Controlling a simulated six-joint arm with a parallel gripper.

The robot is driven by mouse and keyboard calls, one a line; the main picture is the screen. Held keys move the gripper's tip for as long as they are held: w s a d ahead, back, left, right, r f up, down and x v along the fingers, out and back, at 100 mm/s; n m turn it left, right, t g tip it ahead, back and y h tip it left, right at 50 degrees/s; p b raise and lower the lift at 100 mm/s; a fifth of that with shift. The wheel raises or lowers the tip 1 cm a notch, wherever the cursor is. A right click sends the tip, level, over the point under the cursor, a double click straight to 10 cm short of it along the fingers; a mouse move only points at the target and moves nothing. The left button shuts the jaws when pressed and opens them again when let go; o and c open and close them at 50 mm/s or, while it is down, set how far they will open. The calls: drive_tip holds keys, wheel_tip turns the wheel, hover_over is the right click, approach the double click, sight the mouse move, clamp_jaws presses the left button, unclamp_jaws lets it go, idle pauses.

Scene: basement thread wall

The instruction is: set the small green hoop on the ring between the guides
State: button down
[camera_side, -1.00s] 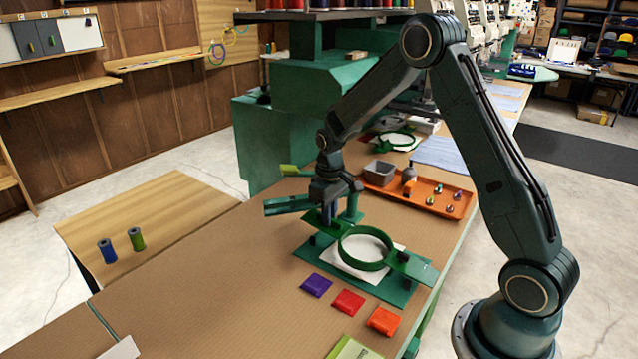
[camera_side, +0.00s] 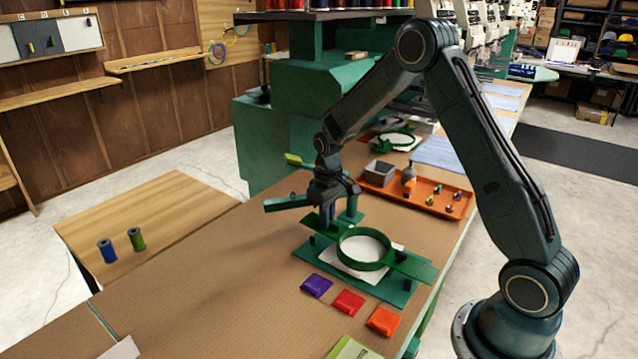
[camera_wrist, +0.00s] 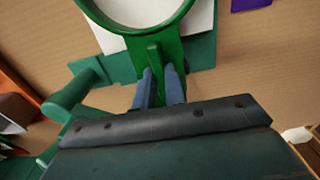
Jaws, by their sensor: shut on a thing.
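The small green hoop (camera_side: 365,248) is level above or on the ring's place, over a white cloth (camera_side: 343,258) on the green base plate (camera_side: 392,294). One flat arm of the hoop reaches right between two black guides (camera_side: 401,256); another reaches left toward my gripper. Another black guide (camera_side: 312,240) stands near the left arm. The ring under the hoop is hidden, so I cannot tell whether they touch. My gripper (camera_side: 327,222) is shut on the hoop's upright green tab, and the wrist view shows this tab (camera_wrist: 154,58) between the fingers (camera_wrist: 160,85).
Purple (camera_side: 316,285), red (camera_side: 348,302) and orange (camera_side: 383,320) pieces lie in front of the plate. An orange tray (camera_side: 425,202) with small items lies behind it. A green post (camera_wrist: 68,108) stands close beside my gripper.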

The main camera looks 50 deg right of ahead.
drive_tip(key=shift+w+f, duration=0.1)
drive_tip(key=shift+f, duration=0.15)
idle(0.3)
drive_tip(key=c, duration=1.4)
unclamp_jaws()
drive_tip(key=shift+r, duration=0.15)
drive_tip(key=shift+r, duration=3.35)
